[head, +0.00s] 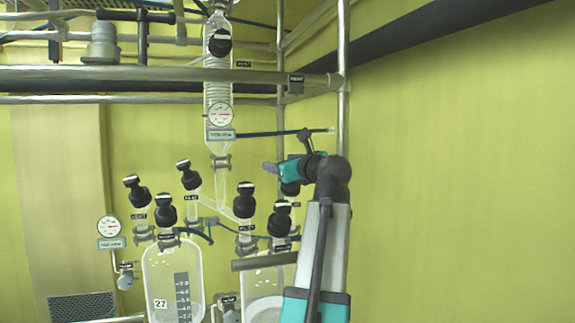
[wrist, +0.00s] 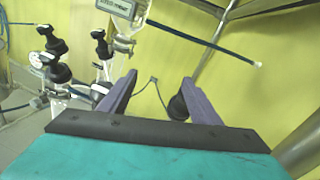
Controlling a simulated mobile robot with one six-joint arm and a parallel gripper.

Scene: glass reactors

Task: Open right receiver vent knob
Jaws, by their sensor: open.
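My gripper (head: 268,168) is open and empty, in front of the upper right of the glassware; its jaws also show in the wrist view (wrist: 157,84). A black knob (head: 290,188) shows just below and partly behind my gripper, above the right glass receiver (head: 263,287). A label beside it is partly hidden and seems to read VENT, so it looks like the right receiver vent knob. In the wrist view a black knob (wrist: 178,108) shows beyond the right finger, partly covered by it. I cannot tell whether the valve is open.
Several other black knobs stand close by, including one at lower right (head: 279,220) and one in the middle (head: 244,202). The left receiver (head: 172,285) carries a 27 label. A metal post (head: 343,100) rises behind my arm. Right of it is bare wall.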

